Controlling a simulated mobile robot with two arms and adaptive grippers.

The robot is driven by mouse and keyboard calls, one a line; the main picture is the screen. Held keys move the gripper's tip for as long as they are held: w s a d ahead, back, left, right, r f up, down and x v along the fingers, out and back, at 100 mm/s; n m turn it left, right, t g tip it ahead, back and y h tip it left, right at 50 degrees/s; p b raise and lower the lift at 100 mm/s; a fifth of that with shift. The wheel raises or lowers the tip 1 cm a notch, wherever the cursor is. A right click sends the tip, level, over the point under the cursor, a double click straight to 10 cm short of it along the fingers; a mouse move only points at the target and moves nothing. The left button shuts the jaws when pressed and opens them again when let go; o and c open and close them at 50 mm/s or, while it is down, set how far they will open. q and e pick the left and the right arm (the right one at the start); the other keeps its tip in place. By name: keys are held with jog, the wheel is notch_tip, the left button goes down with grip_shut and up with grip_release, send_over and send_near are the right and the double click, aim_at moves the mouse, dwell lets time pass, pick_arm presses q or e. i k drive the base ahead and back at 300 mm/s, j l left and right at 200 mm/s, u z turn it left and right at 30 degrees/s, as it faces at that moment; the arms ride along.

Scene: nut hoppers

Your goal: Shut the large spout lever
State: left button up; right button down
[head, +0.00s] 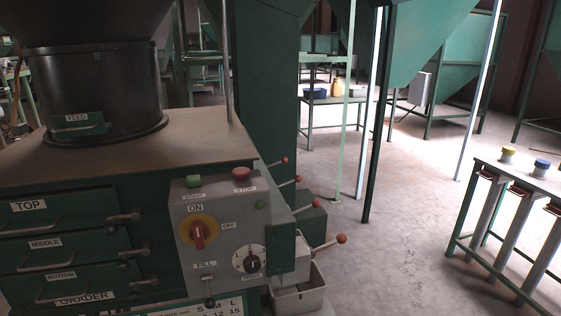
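Several levers with red ball knobs stick out from the right side of the green grader machine. The nearest and lowest lever (341,239) points right and slightly up, above a grey bin (299,301). A middle lever (298,179) and a far lever (284,160) stand behind it, also pointing right. No size label shows beside the levers, so I cannot tell by marking which is the large spout's. The spouts are mostly hidden behind the control box. Neither of my grippers is in view.
The grey control box (215,236) with a red switch and a dial stands just left of the levers. Labelled drawers (62,239) fill the machine's front. A bench (525,180) with coloured-capped tubes is at right. Open floor (395,270) lies between.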

aim_at(284, 160)
jog(key=u, duration=0.35)
jog(key=i+l+u, duration=0.1)
jog(key=l+u, duration=0.2)
jog(key=u, duration=0.15)
jog(key=l+u, duration=0.3)
jog(key=u, duration=0.15)
jog(key=l+u, duration=0.3)
jog(key=u, duration=0.15)
jog(key=l+u, duration=0.3)
jog(key=u, duration=0.2)
jog(key=k, duration=0.05)
